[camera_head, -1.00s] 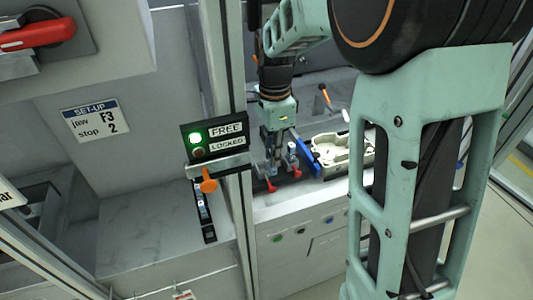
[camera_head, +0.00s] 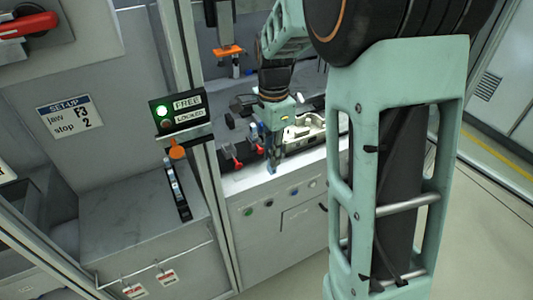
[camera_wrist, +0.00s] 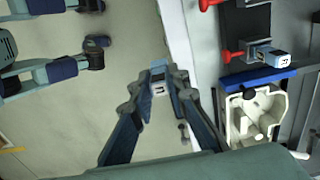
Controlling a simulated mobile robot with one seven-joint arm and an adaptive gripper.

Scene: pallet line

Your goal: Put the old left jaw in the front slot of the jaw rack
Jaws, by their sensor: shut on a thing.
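My gripper (camera_wrist: 160,82) is shut on a small blue-grey jaw block (camera_wrist: 159,88), held between its fingertips in the wrist view. In the head view my gripper (camera_head: 272,166) is at the front edge of the bench, in front of the red levers; the jaw is hard to make out there. Another blue-grey jaw (camera_wrist: 272,57) sits at the black fixture (camera_wrist: 245,32), to the right of the held one and apart from it. A narrow black strip (camera_head: 177,188) with pale and blue parts lies on the left bench; I cannot tell whether it is the jaw rack.
A blue bar (camera_wrist: 258,80) and a pale tray (camera_wrist: 233,110) lie beside the fixture. A post (camera_head: 205,140) with a FREE/LOCKED panel (camera_head: 178,108), green lamp lit, stands between the two benches. The left bench (camera_head: 125,225) is mostly bare.

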